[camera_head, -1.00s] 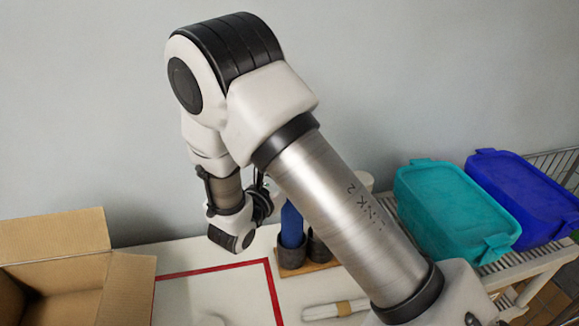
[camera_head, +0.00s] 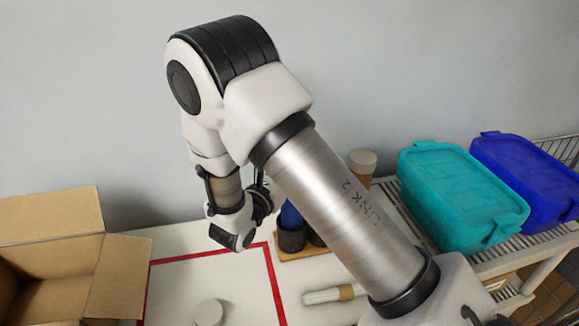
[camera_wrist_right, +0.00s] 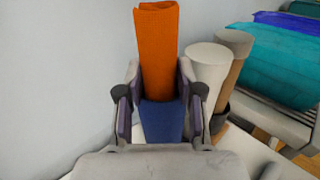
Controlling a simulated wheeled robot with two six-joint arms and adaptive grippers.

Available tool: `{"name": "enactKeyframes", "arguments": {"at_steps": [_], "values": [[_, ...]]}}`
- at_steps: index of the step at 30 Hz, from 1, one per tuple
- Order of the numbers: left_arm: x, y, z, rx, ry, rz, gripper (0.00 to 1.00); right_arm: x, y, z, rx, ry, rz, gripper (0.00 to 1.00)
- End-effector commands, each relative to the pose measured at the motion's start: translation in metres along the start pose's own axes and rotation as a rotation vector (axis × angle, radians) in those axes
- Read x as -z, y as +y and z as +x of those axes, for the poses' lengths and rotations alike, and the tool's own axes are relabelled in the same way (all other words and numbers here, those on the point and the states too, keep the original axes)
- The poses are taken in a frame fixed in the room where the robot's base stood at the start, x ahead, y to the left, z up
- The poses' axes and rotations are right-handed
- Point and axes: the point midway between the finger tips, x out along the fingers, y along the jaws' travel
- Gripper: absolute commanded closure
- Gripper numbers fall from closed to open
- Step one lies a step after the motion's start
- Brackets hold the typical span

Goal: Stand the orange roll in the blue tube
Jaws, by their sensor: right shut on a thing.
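In the right wrist view, the orange roll (camera_wrist_right: 157,48) stands upright between the fingers of my right gripper (camera_wrist_right: 159,80), which is shut on it. Directly below it is the blue tube (camera_wrist_right: 162,122), also between the fingers in this view. The roll's lower end meets the tube's rim; how deep it sits inside I cannot tell. The palm hides the tube's base. In the head view the blue tube (camera_head: 290,215) stands in a dark cup (camera_head: 291,238), partly behind my right arm, which hides the orange roll. My left gripper is not in view.
A white roll (camera_wrist_right: 208,75) and a brown roll (camera_wrist_right: 234,48) stand close right of the tube. An open cardboard box (camera_head: 60,240) is at left. Teal (camera_head: 460,195) and blue (camera_head: 525,175) lidded bins sit on a rack at right. A white disc (camera_head: 208,313) lies inside the red outline (camera_head: 205,255).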

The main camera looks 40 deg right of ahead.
Motion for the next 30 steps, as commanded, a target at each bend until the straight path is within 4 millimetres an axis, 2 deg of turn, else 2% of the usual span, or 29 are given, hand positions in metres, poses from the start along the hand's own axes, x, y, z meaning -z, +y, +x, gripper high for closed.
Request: {"name": "enactKeyframes", "arguments": {"at_steps": [1, 2, 4, 17, 20, 27, 30], "values": [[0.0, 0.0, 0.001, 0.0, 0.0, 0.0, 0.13, 0.005, -0.001, 0.0, 0.001, 0.011, -0.007, 1.0], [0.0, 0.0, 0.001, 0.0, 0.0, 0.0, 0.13, 0.005, -0.002, 0.0, 0.001, 0.011, -0.007, 0.6], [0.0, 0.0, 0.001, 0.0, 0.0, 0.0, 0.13, 0.006, -0.002, 0.0, 0.002, 0.013, -0.008, 0.35], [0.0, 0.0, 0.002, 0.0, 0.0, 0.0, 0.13, 0.003, -0.002, 0.0, 0.002, 0.014, -0.01, 0.34], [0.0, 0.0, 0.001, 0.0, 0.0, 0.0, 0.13, -0.011, -0.002, 0.0, 0.002, 0.01, -0.004, 0.34], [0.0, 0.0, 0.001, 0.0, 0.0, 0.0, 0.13, -0.071, -0.002, -0.002, 0.002, 0.0, 0.003, 0.34], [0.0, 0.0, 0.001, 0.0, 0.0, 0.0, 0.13, -0.09, -0.002, -0.002, 0.001, -0.001, 0.004, 0.34]]}}
